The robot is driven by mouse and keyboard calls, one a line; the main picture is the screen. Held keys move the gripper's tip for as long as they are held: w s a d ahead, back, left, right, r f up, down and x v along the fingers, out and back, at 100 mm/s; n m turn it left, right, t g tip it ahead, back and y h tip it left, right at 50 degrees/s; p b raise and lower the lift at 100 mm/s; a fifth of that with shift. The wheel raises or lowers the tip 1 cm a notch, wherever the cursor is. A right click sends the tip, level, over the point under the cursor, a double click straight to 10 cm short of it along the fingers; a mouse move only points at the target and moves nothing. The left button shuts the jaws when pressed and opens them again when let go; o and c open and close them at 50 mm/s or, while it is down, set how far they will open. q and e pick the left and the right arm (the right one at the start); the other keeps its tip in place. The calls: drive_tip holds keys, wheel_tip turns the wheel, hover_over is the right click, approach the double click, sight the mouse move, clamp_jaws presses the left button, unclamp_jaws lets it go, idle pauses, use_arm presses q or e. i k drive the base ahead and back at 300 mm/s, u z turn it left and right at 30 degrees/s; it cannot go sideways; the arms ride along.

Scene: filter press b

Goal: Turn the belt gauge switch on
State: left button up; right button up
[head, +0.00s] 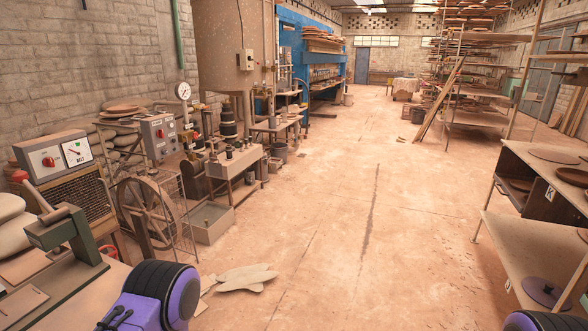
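A light grey box (55,155) at the left carries a dial gauge (76,152) with a white face and a red rotary knob (48,161). It sits above a dark grille, close to the left edge of the head view. A second grey control box (158,133) with small red controls stands behind it to the right, above a spoked wheel. No label naming the belt gauge is readable, and the knob's setting is too small to tell. Neither gripper shows; only purple and black parts of my arms appear at the bottom edge.
A bench with a green metal fixture (68,232) is at the lower left. The spoked wheel (150,212) stands beside it. Pale flat pieces (245,278) lie on the floor. Shelves (530,235) with discs line the right. The middle floor (340,200) is clear.

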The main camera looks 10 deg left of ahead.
sight(47, 160)
drive_tip(key=z, duration=0.05)
drive_tip(key=i, duration=1.85)
drive_tip(key=u, duration=0.6)
drive_tip(key=i, duration=0.9)
drive_tip(key=u, duration=0.65)
